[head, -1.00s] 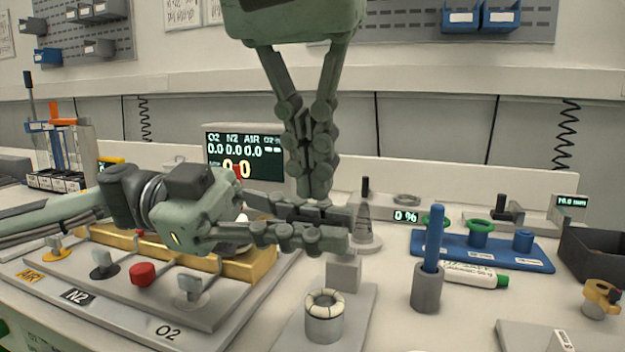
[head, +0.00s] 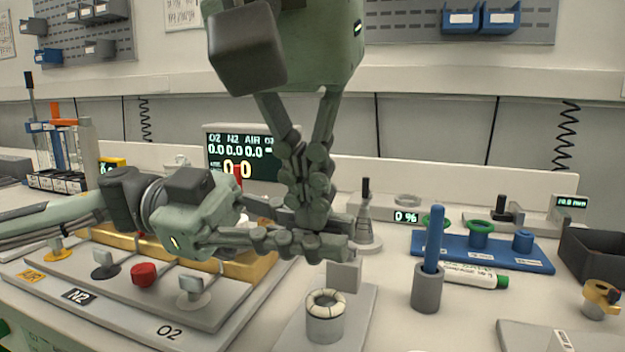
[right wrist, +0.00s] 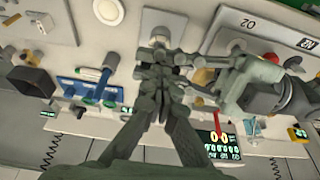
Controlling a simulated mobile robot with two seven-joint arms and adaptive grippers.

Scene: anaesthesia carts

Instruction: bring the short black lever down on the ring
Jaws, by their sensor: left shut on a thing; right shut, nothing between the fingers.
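A cream ring (head: 325,300) lies on top of a short grey cylinder (head: 324,324) on a grey base plate, with a square grey post (head: 344,277) behind it. My left gripper (head: 340,247) reaches in from the left, shut, with its fingers at the top of the post; what it holds is hidden. My right gripper (head: 312,222) points down, shut and empty, its tips just behind and over the left fingers. I cannot make out the short black lever for sure; the grippers cover that spot. Both grippers also meet in the right wrist view, where the right one (right wrist: 157,58) is near the post.
A gas panel (head: 200,315) with several knobs lies under my left arm. A grey cone stand (head: 363,230) is close behind the grippers. A grey holder with a blue rod (head: 434,240), a blue tray (head: 400,245) and a marker tube (head: 470,275) stand right of the ring.

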